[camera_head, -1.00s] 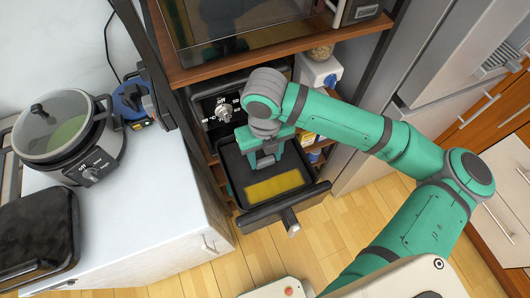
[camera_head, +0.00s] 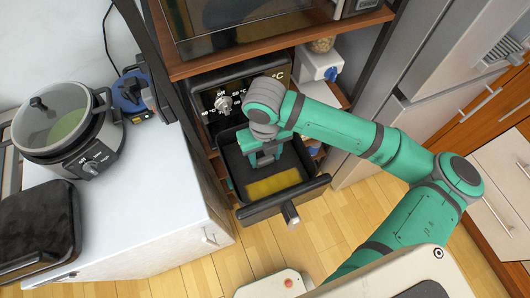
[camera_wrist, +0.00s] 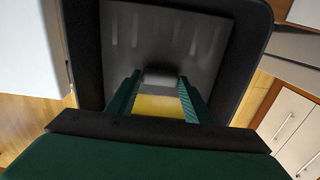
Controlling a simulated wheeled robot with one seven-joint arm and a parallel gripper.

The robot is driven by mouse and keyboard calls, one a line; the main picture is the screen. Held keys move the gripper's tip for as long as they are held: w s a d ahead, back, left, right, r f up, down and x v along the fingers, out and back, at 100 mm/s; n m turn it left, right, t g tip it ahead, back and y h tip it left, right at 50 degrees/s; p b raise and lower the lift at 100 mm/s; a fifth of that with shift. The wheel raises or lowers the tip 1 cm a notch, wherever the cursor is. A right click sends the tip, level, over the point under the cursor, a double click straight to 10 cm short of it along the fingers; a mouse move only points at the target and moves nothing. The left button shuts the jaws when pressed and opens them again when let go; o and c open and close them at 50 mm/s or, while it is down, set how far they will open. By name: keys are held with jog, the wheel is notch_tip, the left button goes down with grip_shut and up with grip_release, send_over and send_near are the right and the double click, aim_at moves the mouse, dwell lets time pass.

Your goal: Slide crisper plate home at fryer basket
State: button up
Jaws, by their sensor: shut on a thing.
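The black fryer basket (camera_head: 312,187) is pulled out of the air fryer (camera_head: 264,75) like a drawer, with its handle (camera_head: 290,213) facing front. My gripper (camera_head: 264,158) reaches down inside the basket. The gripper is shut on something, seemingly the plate. The exact contact, and whether the plate lies flat on the bottom, are hidden.
The fryer sits in a shelf unit under a wooden shelf (camera_head: 285,48). A white counter (camera_head: 140,190) with a lidded cooker (camera_head: 65,120) is at left. A grey fridge (camera_head: 425,60) is at right. Wooden floor in front of the basket is open.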

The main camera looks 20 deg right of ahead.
jog(key=shift+f, duration=1.05)
jog(key=shift+f, duration=0.25)
jog(key=o, duration=1.7)
notch_tip(320, 180, up, 11)
jog(key=shift+f, duration=0.1)
jog(key=shift+a, duration=0.1)
